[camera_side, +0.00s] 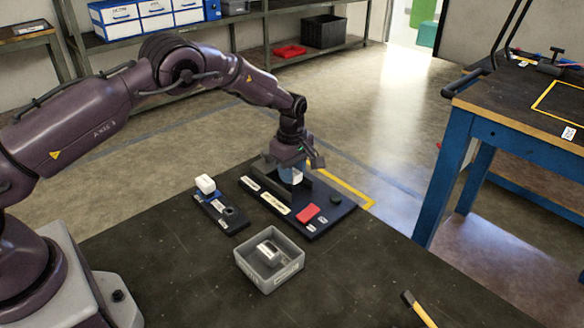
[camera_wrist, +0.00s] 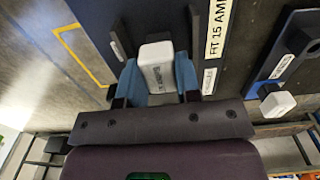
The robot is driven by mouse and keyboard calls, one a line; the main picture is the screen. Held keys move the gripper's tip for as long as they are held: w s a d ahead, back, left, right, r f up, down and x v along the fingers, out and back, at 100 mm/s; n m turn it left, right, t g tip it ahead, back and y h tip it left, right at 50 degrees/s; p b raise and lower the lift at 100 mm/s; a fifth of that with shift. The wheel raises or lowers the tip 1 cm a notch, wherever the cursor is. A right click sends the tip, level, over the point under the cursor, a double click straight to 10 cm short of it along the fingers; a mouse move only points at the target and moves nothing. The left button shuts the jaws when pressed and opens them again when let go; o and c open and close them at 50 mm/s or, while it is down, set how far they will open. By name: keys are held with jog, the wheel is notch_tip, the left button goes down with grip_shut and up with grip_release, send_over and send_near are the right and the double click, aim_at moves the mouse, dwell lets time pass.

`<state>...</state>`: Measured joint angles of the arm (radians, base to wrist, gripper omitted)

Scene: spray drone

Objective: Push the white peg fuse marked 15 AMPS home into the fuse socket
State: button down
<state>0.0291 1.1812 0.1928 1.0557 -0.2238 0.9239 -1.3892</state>
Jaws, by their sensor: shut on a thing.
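My gripper (camera_side: 291,173) is low over the right-hand dark board (camera_side: 331,221). Its blue fingers are shut on a white peg fuse (camera_side: 297,177), with one finger on either side. In the wrist view, the fuse (camera_wrist: 157,68) sits between the fingers with small print on its face; I cannot read the rating. A white label (camera_wrist: 218,28) on the board beside it reads "FIT 15 AMP", cut off by the frame edge. The fuse socket is hidden beneath the fuse and gripper, so I cannot tell how deep the fuse sits.
Dark upright walls (camera_side: 317,187) stand close to the gripper. A red block (camera_side: 308,213) lies on the board's front. A smaller board (camera_side: 231,224) to the left bears a white block (camera_side: 205,184). A grey tray (camera_side: 290,272) holds a pale object. A hammer (camera_side: 418,308) lies front right.

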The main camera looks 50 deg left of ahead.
jog(key=shift+f, duration=0.35)
jog(key=c, duration=0.7)
grip_release()
jog(key=shift+c, duration=0.2)
jog(key=shift+r, duration=0.1)
notch_tip(320, 180, up, 13)
